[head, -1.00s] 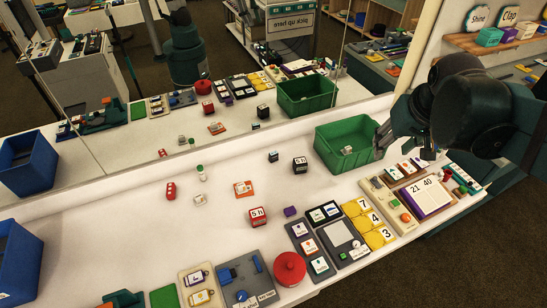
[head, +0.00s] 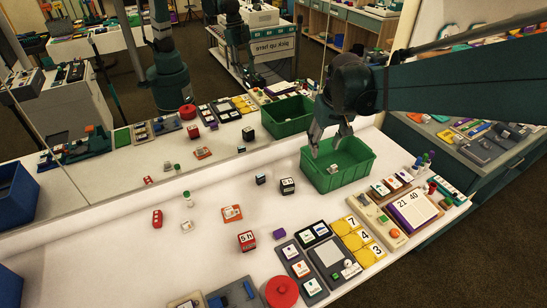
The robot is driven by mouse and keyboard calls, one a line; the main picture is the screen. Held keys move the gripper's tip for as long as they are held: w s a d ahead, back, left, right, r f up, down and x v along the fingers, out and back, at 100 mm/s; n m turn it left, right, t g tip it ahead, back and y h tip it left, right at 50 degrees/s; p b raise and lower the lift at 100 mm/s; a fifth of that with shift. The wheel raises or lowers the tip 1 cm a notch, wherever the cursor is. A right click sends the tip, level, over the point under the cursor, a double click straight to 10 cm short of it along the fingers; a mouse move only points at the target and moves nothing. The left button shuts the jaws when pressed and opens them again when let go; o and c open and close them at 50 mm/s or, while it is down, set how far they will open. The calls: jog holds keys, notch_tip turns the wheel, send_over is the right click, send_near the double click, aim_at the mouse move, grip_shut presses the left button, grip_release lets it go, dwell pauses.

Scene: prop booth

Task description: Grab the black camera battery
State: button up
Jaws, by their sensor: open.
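A small black block (head: 261,179) lies on the white table left of the green bin; it looks like the camera battery, but it is too small to be sure. A small pale object (head: 332,168) lies in the bin, partly hidden by the bin wall and fingers.
A red cube (head: 247,240), an orange-framed card (head: 232,213) and a red block (head: 157,218) lie on the table. A red round lidded thing (head: 281,291) and card trays stand in front. A mirror behind repeats the table.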

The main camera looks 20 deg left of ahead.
jog(key=w+a+f+n+g, duration=0.15)
jog(key=w+a+f, duration=0.35)
jog(key=a+f, duration=0.6)
jog(key=n+g+h, duration=0.1)
jog(key=n, duration=0.1)
send_over(260, 175)
notch_tip(260, 175, down, 11)
jog(key=shift+w+d+f, duration=0.1)
jog(key=shift+d, duration=0.05)
jog(key=shift+f+n, duration=0.15)
jog(key=shift+n, duration=0.1)
jog(key=shift+f, duration=0.1)
jog(key=shift+f, duration=1.2)
jog(key=shift+f, duration=0.1)
jog(key=shift+f, duration=2.5)
jog(key=shift+c, duration=0.5)
